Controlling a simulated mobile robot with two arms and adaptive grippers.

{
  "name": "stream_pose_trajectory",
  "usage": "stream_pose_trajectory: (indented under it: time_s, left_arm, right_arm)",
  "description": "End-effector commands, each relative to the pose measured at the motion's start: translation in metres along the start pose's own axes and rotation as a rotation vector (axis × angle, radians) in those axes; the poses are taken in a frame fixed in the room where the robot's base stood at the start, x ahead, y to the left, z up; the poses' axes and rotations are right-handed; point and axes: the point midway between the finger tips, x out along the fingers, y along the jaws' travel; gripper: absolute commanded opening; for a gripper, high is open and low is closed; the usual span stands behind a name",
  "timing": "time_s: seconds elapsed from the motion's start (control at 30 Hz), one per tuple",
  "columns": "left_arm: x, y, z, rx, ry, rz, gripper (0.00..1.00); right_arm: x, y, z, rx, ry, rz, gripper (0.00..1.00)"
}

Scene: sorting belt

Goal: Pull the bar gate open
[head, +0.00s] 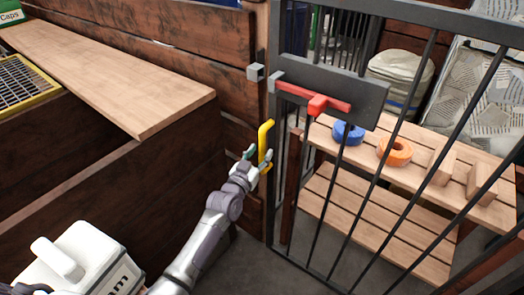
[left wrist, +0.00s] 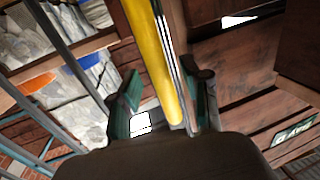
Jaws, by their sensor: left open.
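The bar gate (head: 409,138) has a dark grey frame and thin upright bars, and fills the right half of the head view. A red latch lever (head: 318,103) sits on its dark plate. A yellow upright handle (head: 265,138) is on the gate's left edge. My left gripper (head: 259,155) is open at the handle's lower part, with a finger to each side. In the left wrist view the yellow handle (left wrist: 151,52) runs between the two spread fingers (left wrist: 166,92); I cannot tell whether either touches it. My right gripper is not in view.
Left of the gate stands a dark wooden wall (head: 165,50) with a grey catch block (head: 255,72). A wooden counter (head: 120,75) lies left. Behind the bars, a slatted shelf (head: 345,205) carries a blue ring (head: 348,133), an orange ring (head: 395,151) and wooden blocks.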

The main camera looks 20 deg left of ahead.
Motion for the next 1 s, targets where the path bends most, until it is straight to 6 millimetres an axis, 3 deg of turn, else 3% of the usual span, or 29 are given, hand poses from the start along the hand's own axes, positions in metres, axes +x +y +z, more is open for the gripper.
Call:
stream_pose_trajectory:
  time_s: [0.17, 0.5, 0.8, 1.0]
  left_arm:
    - [0.017, 0.0, 0.001, 0.001, -0.001, 0.001, 0.47]
    - [0.02, 0.0, 0.001, 0.0, -0.002, 0.001, 0.47]
    - [0.019, 0.0, 0.001, 0.001, -0.002, 0.0, 0.0]
    - [0.019, 0.0, 0.001, 0.001, -0.002, 0.0, 0.0]
  right_arm:
    - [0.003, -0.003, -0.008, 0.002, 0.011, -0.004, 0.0]
    - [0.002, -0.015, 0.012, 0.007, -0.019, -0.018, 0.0]
    - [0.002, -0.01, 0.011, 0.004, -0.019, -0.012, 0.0]
    - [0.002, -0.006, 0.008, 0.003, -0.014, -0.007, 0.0]
